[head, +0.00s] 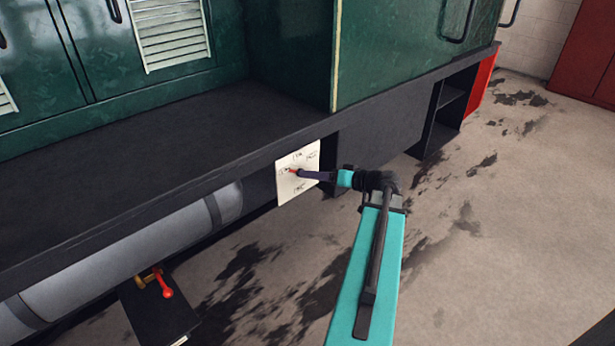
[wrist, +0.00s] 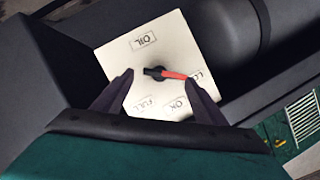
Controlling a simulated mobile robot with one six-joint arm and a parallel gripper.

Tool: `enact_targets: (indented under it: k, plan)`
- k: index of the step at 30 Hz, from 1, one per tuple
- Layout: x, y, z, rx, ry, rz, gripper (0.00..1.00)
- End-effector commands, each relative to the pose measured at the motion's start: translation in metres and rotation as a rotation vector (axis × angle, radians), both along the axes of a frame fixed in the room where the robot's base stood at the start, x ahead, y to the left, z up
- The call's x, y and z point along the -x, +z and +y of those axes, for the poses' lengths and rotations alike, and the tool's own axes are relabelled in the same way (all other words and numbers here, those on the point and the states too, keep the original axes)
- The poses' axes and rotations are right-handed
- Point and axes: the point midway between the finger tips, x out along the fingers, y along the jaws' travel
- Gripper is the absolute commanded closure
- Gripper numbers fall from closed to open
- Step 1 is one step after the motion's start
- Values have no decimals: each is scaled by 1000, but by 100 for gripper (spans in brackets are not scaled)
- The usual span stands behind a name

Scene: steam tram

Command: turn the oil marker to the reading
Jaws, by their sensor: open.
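The white oil plate (head: 300,191) is fixed on the dark side of the tram's footplate. In the wrist view the plate (wrist: 120,52) reads OIL, with a label starting LO, then OK and FULL. The oil marker (wrist: 172,75) has a black hub and a red pointer. The pointer points right, toward the LO label, which the right finger partly covers. My gripper (wrist: 160,77) is open, its fingers on either side of the marker. In the head view my gripper (head: 308,174) is close before the plate. I cannot tell whether a finger touches the marker.
A grey cylindrical tank (head: 130,262) lies under the footplate, left of the plate. Below it a red-handled lever (head: 165,286) stands on a dark box (head: 160,318). The stained floor (head: 480,225) to the right is free.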

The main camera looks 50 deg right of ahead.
Motion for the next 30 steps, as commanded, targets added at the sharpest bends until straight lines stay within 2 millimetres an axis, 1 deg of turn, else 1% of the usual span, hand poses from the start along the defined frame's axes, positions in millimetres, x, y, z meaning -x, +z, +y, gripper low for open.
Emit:
enact_targets:
  k: [1, 3, 9, 13, 21, 28, 29, 30]
  plan:
    - [-7, -2, 1, -1, 2, 0, 34]
    - [-15, -5, 2, 0, 3, 0, 34]
    - [-30, -10, 5, 0, 1, 0, 34]
    - [-33, -11, 5, 0, 0, 0, 34]
    - [-34, -11, 6, 0, 0, 0, 34]
    - [-34, -11, 6, 0, 0, 0, 73]
    - [-34, -11, 6, 0, 0, 0, 76]
    - [-34, -11, 11, 0, 2, 1, 75]
